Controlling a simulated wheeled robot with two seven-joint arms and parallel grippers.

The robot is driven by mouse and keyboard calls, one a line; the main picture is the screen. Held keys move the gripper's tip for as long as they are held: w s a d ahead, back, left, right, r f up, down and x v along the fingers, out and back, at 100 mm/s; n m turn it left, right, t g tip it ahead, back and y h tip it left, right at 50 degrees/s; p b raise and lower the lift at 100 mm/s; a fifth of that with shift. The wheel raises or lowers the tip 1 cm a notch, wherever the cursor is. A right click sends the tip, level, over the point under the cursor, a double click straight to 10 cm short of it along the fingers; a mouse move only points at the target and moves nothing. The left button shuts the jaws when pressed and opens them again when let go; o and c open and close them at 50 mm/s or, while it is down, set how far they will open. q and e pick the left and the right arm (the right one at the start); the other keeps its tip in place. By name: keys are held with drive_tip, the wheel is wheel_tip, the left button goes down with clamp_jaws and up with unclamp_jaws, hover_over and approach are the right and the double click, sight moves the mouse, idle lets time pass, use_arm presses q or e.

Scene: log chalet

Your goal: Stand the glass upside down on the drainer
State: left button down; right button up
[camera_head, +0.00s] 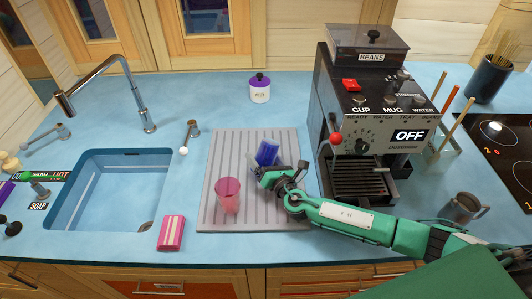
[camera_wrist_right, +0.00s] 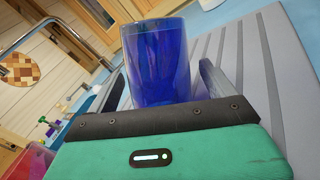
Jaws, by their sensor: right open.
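A blue glass (camera_head: 267,152) is on the grey ribbed drainer (camera_head: 228,148), near its middle, and looks tilted in the head view. My right gripper (camera_head: 275,172) is at the glass. In the right wrist view the blue glass (camera_wrist_right: 157,60) stands between the two spread fingers (camera_wrist_right: 172,85), with a gap visible on its right side. Its lower end is hidden behind the gripper body. I cannot tell which end is its mouth. A pink glass (camera_head: 228,196) stands on the drainer's front left part. My left gripper is not in view.
A blue sink (camera_head: 108,192) with a tap (camera_head: 140,112) is at the left. A pink striped sponge (camera_head: 171,233) lies by the drainer's front left corner. A coffee machine (camera_head: 352,120) stands close on the right. A white jar with a purple lid (camera_head: 260,90) is behind.

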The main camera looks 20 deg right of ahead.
drive_tip(key=c, duration=1.2)
drive_tip(key=shift+c, duration=0.2)
wheel_tip(320, 180, up, 20)
drive_tip(key=s+d+f+m+h, duration=0.1)
drive_tip(key=s+f, duration=0.4)
drive_tip(key=s, duration=0.4)
drive_tip(key=s+d+f+m+h, duration=0.1)
drive_tip(key=s+f+h, duration=0.1)
drive_tip(key=s+f, duration=0.4)
drive_tip(key=s, duration=0.4)
drive_tip(key=shift+s+d, duration=0.25)
drive_tip(key=shift+d, duration=0.15)
